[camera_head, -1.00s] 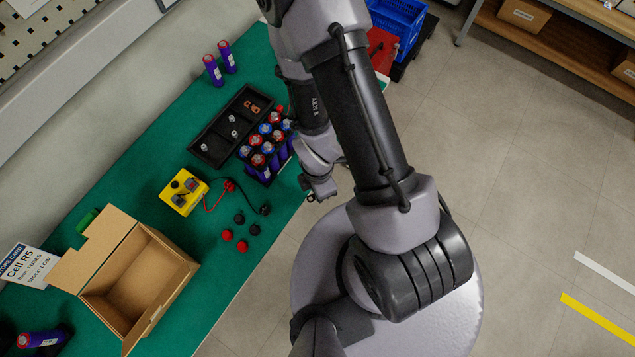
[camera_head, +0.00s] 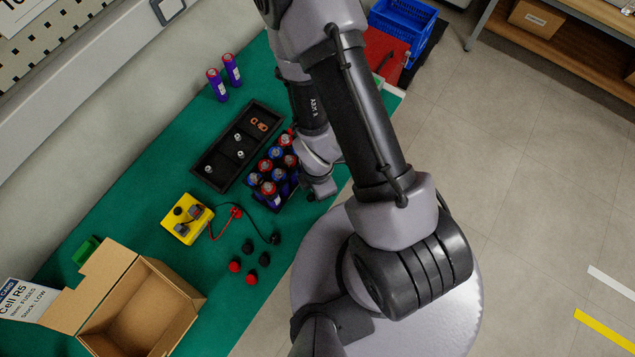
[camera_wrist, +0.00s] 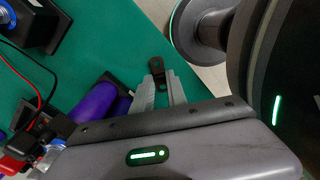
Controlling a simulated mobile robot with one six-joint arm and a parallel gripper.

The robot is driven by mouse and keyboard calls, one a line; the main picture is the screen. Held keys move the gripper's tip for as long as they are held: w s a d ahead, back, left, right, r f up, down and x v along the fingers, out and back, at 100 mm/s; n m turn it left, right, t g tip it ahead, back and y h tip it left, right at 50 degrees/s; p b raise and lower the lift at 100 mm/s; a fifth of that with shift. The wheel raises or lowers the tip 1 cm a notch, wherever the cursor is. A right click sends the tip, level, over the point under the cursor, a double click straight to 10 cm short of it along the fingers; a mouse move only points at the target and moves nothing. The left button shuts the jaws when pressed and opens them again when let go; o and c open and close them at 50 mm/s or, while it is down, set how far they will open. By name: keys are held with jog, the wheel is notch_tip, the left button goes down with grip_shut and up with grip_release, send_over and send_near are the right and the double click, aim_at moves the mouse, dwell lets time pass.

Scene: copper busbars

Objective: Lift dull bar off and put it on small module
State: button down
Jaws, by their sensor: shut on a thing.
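In the wrist view my gripper (camera_wrist: 162,92) is shut on a small dark brown bar (camera_wrist: 157,67) with a hole near its end. Its near part is hidden between the fingers. The bar is over the green mat. In the head view my gripper (camera_head: 322,188) is at the right side of a block of several purple cells with red and blue tops (camera_head: 267,187); the bar cannot be made out there. Purple cells (camera_wrist: 98,103) lie left of the fingers in the wrist view. I cannot tell which group is the small module.
A black tray (camera_head: 215,160) holds copper-coloured bars (camera_head: 259,124) and small metal parts. A yellow meter (camera_head: 187,218) with leads, red and black caps (camera_head: 251,279), an open carton (camera_head: 140,310) and two standing purple cells (camera_head: 218,85) share the green bench. Floor lies right.

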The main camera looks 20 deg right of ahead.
jog(key=shift+f+b, duration=0.45)
jog(key=shift+b, duration=0.1)
jog(key=shift+f, duration=0.1)
jog(key=shift+f+b, duration=0.25)
jog(key=shift+b, duration=0.15)
jog(key=c, duration=1.2)
grip_release()
jog(key=shift+c, duration=0.2)
notch_tip(320, 180, up, 6)
jog(key=p, duration=0.4)
jog(key=shift+r+p, duration=0.2)
jog(key=shift+p, duration=0.2)
jog(key=shift+f, duration=0.15)
